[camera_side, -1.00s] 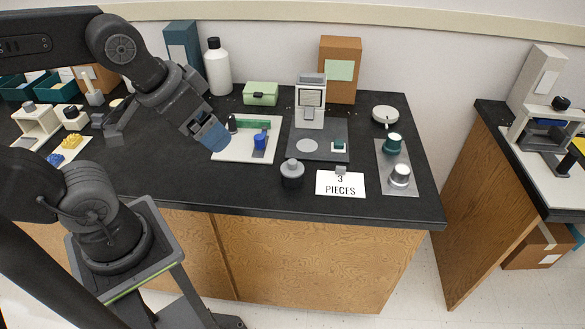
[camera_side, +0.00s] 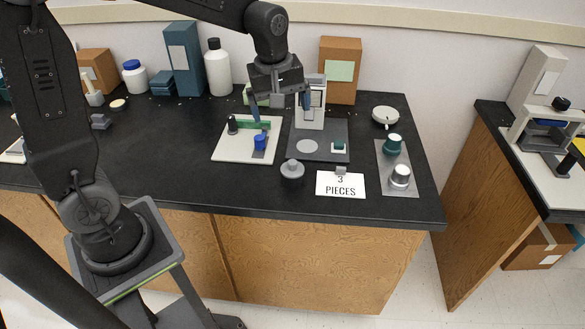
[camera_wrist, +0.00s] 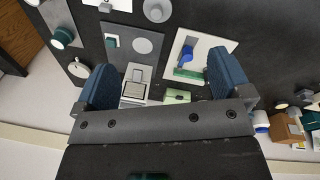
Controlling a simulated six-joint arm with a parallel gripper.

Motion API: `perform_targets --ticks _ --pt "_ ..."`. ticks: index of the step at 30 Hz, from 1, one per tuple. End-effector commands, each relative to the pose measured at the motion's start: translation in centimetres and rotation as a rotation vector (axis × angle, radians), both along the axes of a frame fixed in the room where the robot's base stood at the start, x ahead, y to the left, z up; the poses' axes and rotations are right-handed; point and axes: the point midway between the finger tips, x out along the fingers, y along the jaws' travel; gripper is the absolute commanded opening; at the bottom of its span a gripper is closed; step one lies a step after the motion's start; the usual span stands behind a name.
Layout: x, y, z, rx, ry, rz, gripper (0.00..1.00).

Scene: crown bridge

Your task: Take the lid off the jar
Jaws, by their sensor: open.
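A small dark jar (camera_side: 292,175) with a grey knobbed lid (camera_side: 291,165) stands upright on the black bench, left of the "3 PIECES" card. The lid sits on the jar. In the wrist view the lid (camera_wrist: 157,9) shows at the top edge, seen from above. My gripper (camera_side: 281,106) is above the back of the bench, between the white board and the small grey-white device, behind the jar and apart from it. In the wrist view my gripper (camera_wrist: 163,66) has its blue fingers spread wide with nothing held between them.
A white board (camera_side: 228,152) with blue and green parts lies left of the jar. A dark mat (camera_side: 320,152) with the device (camera_side: 311,113) lies behind it. A grey plate (camera_side: 391,170) with green and silver pieces is to the right. A white blue-lidded jar (camera_side: 134,79) stands back left.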

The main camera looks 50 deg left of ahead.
Motion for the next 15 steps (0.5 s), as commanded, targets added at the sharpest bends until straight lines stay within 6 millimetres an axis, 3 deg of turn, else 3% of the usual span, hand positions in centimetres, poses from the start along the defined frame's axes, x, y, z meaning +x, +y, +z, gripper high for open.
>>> perform_targets --ticks 1,6,15 --pt "1.3 0.4 -1.5 -0.011 0.034 0.083 0.97" --pt "4.3 1.4 -5.1 -0.033 0.099 0.312 0.97" --pt "5.4 1.9 -8.4 -0.039 0.131 0.424 0.97"
